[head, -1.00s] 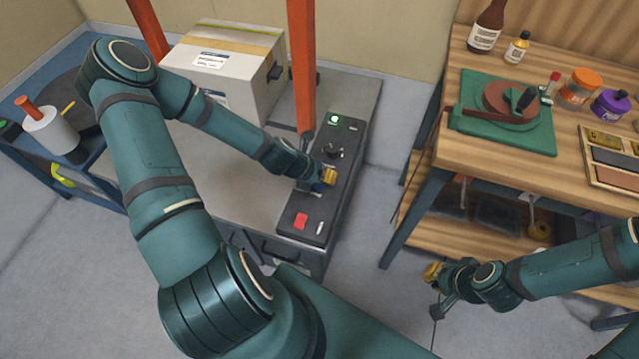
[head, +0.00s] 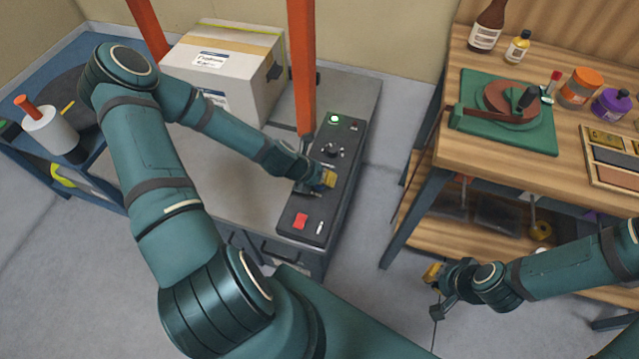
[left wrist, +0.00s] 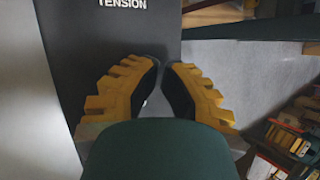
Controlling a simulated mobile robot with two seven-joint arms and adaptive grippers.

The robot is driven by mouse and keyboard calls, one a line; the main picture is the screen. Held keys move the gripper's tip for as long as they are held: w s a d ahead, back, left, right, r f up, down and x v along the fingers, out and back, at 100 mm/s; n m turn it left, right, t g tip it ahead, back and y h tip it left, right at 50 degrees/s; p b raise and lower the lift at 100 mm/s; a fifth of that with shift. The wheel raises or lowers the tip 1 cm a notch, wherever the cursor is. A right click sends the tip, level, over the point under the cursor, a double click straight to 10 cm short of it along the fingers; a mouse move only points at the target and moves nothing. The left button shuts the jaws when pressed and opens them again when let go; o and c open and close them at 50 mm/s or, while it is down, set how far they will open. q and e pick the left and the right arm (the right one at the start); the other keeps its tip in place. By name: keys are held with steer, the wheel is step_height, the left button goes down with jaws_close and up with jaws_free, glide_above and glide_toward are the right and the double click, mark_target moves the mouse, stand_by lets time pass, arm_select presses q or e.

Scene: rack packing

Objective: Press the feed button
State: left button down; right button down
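The dark control panel (head: 345,170) lies along the right edge of the grey machine. My left gripper (head: 326,180) is low over the panel's middle, between knob and red button, and covers what lies there. I cannot pick out a labelled feed button or tell contact. In the left wrist view the fingers (left wrist: 162,68) are nearly together, with nothing visible between them, below the word TENSION. My right gripper (head: 436,290) looks open and empty above the floor.
An orange post (head: 302,70) rises beside the panel, close to my left forearm. A cardboard box (head: 225,75) sits behind on the machine. A wooden workbench (head: 455,95) with bottles, jars and a green turntable tool stands right. Floor between is clear.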

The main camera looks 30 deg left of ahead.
arm_select(q)
steer(key=shift+f, duration=0.35)
steer(key=shift+r, duration=0.1)
stand_by(0.5)
steer(key=shift+r+p, duration=0.7)
steer(key=shift+r, duration=0.1)
step_height(320, 180, up, 5)
steer(key=p, duration=0.4)
steer(key=shift+p, duration=0.35)
stand_by(0.5)
